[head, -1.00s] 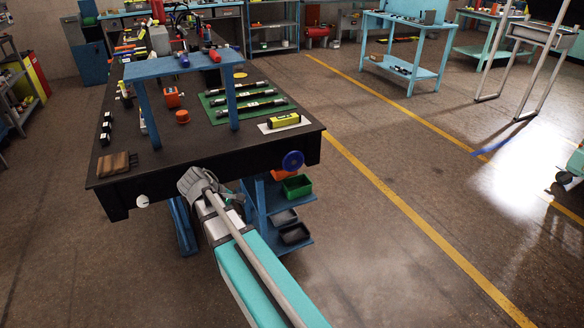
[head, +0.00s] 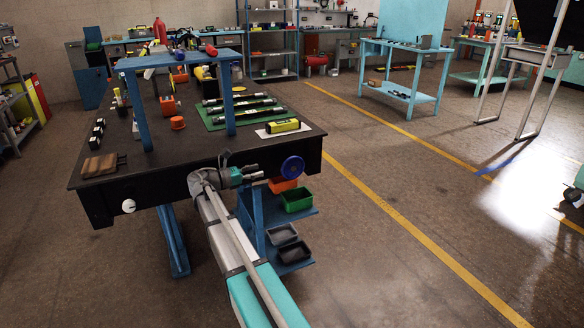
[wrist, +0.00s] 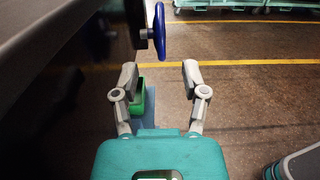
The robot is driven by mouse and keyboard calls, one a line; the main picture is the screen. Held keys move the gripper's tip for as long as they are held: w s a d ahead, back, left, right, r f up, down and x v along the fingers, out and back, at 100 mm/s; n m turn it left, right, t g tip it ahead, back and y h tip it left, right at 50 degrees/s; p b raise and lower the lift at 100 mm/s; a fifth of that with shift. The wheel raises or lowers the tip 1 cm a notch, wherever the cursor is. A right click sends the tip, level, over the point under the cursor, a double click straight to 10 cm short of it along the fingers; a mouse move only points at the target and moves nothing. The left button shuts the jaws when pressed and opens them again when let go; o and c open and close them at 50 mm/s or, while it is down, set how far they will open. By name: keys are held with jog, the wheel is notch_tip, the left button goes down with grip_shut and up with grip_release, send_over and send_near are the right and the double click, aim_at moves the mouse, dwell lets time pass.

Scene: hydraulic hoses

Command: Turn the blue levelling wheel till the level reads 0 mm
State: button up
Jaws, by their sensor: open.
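The blue levelling wheel (head: 292,168) is on the front side of the black bench, near its right corner. In the wrist view the wheel (wrist: 159,31) appears nearly edge-on, straight ahead of the gap between my fingers. My gripper (head: 262,172) is left of the wheel, pointing at it; in the wrist view my gripper (wrist: 160,73) has its two grey fingers apart and nothing between them. The fingers look short of the wheel, not touching it. A yellow device (head: 284,126), perhaps the level, lies on a white plate on the bench top; its reading is too small to tell.
The black bench's side (wrist: 55,50) fills the left of the wrist view, close to my gripper. Below the wheel, a green bin (head: 297,199) and black bins stand on a blue shelf. A white knob (head: 128,206) is on the bench front.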

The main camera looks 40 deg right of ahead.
jog(key=shift+d, duration=0.15)
send_over(293, 179)
jog(key=shift+w+d, duration=0.25)
jog(key=shift+w, duration=0.1)
dwell(0.7)
grip_shut()
